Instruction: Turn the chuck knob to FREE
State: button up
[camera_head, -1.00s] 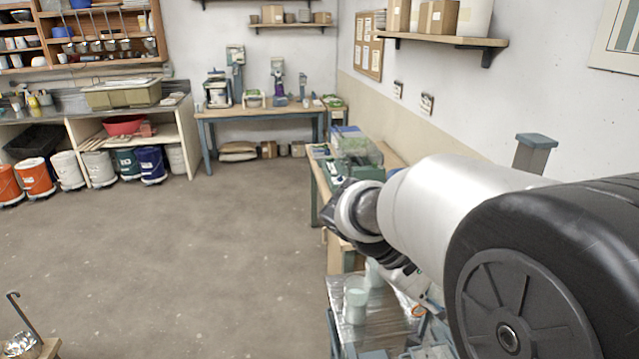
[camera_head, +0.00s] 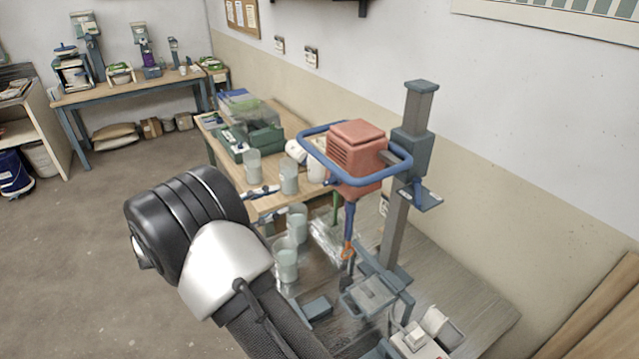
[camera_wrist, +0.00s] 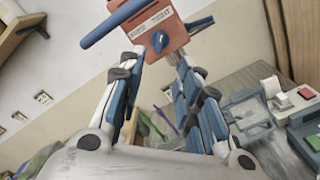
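The red mixer head (camera_head: 355,155) with a blue loop handle (camera_head: 400,172) hangs on a grey column (camera_head: 399,200) above the bench. In the wrist view the red housing (camera_wrist: 172,42) fills the top, tilted. A round blue knob (camera_wrist: 159,41) with a pale pointer mark sits on it, between two white labels (camera_wrist: 138,31) whose text is too small to read. My gripper (camera_wrist: 162,62) is open and empty, with its fingers pointing up toward the housing and the knob between and beyond them. The knob is not visible in the head view.
Several pale cups (camera_head: 287,264) stand below and left of the mixer. A blue-and-orange mixing shaft (camera_head: 348,235) hangs under it. A wooden table (camera_head: 270,203) holds green cases (camera_head: 262,138) behind. A box with red and green buttons (camera_wrist: 290,100) is at right. Open floor lies left.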

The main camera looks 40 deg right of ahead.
aim_at(326, 183)
jog(key=d, duration=1.4)
jog(key=shift+s+d+b, duration=0.15)
jog(key=shift+s+b, duration=0.15)
jog(key=shift+s, duration=0.1)
jog(key=shift+c, duration=0.4)
grip_shut()
